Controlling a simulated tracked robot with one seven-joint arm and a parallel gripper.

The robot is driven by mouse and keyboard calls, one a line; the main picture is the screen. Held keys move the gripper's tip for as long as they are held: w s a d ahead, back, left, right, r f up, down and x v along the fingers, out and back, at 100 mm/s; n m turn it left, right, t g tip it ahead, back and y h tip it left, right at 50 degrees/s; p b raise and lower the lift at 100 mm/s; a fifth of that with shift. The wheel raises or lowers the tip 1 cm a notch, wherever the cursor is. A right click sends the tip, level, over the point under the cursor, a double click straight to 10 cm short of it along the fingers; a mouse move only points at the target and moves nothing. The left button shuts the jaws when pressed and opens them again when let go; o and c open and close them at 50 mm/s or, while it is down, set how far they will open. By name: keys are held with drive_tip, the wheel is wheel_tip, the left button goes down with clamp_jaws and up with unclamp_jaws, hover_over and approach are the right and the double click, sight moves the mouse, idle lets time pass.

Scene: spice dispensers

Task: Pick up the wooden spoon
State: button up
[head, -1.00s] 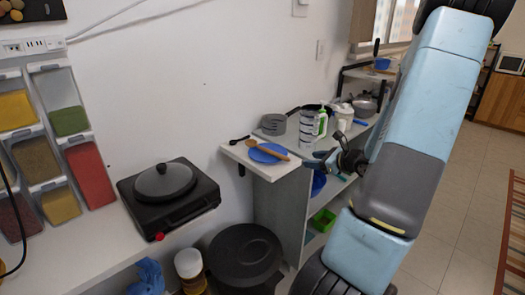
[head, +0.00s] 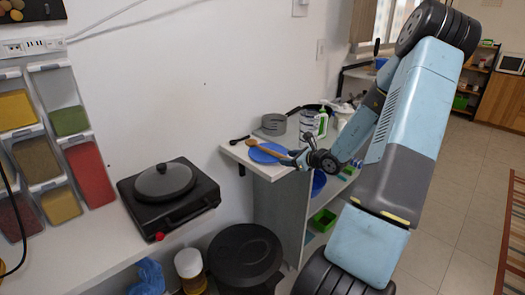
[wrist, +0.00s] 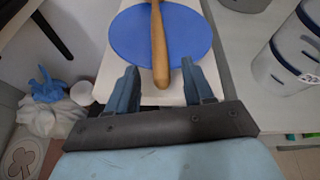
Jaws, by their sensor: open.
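The wooden spoon (head: 264,149) lies across a blue plate (head: 262,156) on the small white shelf at the end of the counter. In the wrist view its brown handle (wrist: 159,48) runs over the blue plate (wrist: 133,45) and points down between my fingers. My gripper (head: 294,156) is at the right edge of the plate, by the handle's end. In the wrist view my gripper (wrist: 160,82) is open, one finger on each side of the handle's near end, with gaps on both sides. The spoon's bowl is out of the wrist view.
A black spoon (head: 239,140) lies left of the plate. A grey pan (head: 274,124), a white-and-dark canister (head: 307,121) and a green-capped bottle (head: 321,124) stand behind on the counter. A black hot plate (head: 168,200) with a lidded pan is at left.

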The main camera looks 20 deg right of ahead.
drive_tip(key=shift+w+a+f, duration=0.15)
drive_tip(key=shift+w+f, duration=0.05)
drive_tip(key=shift+w, duration=0.2)
drive_tip(key=shift+c, duration=0.5)
clamp_jaws()
